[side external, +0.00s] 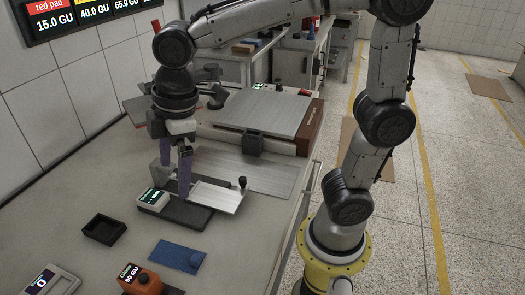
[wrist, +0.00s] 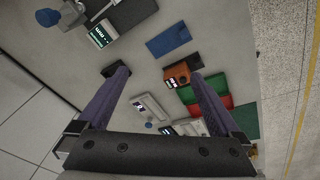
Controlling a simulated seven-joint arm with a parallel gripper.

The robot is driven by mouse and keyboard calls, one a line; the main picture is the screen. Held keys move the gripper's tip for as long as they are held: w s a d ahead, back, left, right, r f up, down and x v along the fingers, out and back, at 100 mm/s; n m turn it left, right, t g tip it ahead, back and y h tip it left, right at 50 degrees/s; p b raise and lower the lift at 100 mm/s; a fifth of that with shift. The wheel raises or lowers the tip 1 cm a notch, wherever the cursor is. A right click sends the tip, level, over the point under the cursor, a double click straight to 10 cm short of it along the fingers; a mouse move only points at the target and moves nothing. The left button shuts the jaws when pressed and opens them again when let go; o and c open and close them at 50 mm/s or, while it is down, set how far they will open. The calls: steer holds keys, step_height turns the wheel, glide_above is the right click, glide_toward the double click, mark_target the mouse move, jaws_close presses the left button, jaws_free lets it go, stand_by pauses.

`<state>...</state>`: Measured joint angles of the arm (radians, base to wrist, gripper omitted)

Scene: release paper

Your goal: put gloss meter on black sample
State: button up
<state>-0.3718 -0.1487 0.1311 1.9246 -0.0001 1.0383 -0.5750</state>
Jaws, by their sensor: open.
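An orange box-shaped meter (side external: 141,279) with a lit display stands at the bottom of the side view. It also shows in the wrist view (wrist: 177,76). A black flat piece (wrist: 195,62) lies right against or beside it; I cannot tell whether the meter rests partly on it. In the side view only a dark edge of that piece (side external: 173,291) shows. My gripper (side external: 175,188) is open and empty, pointing down above the bench by a white meter with a green display (side external: 152,200). In the wrist view my fingertips (wrist: 157,72) are spread wide, with the orange meter near the right one.
The white meter stands at a dark slab (side external: 188,212) under a metal plate (side external: 217,196). A blue pad (side external: 177,256), black open tray (side external: 104,228) and grey device (side external: 50,281) lie nearby. Red (wrist: 215,100) and green (wrist: 246,121) pads lie beyond the orange meter. A flatbed machine (side external: 262,112) stands behind.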

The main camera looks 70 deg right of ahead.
steer(key=s+d+f+m+t, duration=0.1)
steer(key=s+d+m+t, duration=0.2)
steer(key=s+d+m, duration=0.7)
steer(key=s+d, duration=0.1)
steer(key=s, duration=0.3)
steer(key=shift+d+m+t+h, duration=0.3)
steer(key=shift+d+m+h, duration=0.1)
stand_by(0.9)
